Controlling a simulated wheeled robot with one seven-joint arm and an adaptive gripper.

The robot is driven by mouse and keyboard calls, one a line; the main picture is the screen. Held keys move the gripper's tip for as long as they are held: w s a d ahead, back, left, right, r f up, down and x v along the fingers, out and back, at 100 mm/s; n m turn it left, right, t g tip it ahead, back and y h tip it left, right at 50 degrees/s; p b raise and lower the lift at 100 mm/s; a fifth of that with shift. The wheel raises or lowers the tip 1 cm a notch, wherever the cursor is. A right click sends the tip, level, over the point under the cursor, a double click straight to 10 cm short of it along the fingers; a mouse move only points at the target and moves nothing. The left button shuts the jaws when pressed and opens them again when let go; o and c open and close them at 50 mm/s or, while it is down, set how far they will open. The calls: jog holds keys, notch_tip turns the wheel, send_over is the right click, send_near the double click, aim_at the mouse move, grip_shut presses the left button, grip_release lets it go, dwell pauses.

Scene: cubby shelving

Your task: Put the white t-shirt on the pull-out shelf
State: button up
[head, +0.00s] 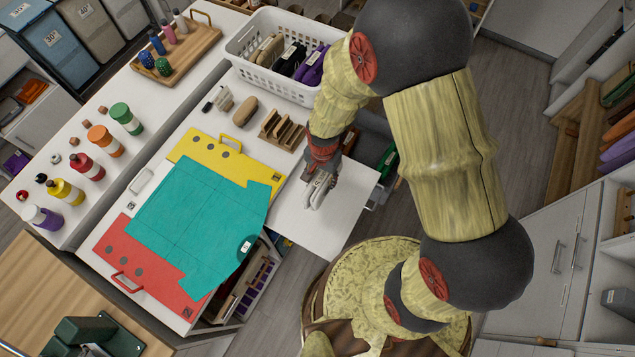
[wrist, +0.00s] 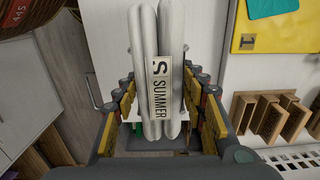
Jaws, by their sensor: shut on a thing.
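The white t-shirt (head: 319,191) is a folded, narrow bundle with a label reading "S SUMMER". It fills the middle of the wrist view (wrist: 145,60), standing on edge between the fingers. My gripper (head: 322,177) is shut on it, with a finger on each side in the wrist view (wrist: 163,100). The pull-out shelf (head: 325,226) is the white board sticking out at the right of the work table. The t-shirt is over this shelf in the head view; I cannot tell whether it touches. The gripper partly hides the shirt's upper end.
A teal garment-shaped sheet (head: 195,215) lies over a yellow board (head: 190,148) and a red board (head: 150,280) left of the shelf. A wooden slotted rack (head: 283,129) and a white basket (head: 240,62) with folded items stand behind. The shelf's front part is clear.

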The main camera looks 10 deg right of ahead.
jog(key=shift+w+a+f, duration=0.3)
jog(key=shift+a+f, duration=0.25)
jog(key=shift+f, duration=0.2)
jog(key=shift+a+f, duration=0.1)
jog(key=shift+f, duration=1.5)
jog(key=shift+f, duration=0.1)
jog(key=o, duration=1.2)
jog(key=shift+c, duration=0.2)
jog(key=shift+o, duration=0.4)
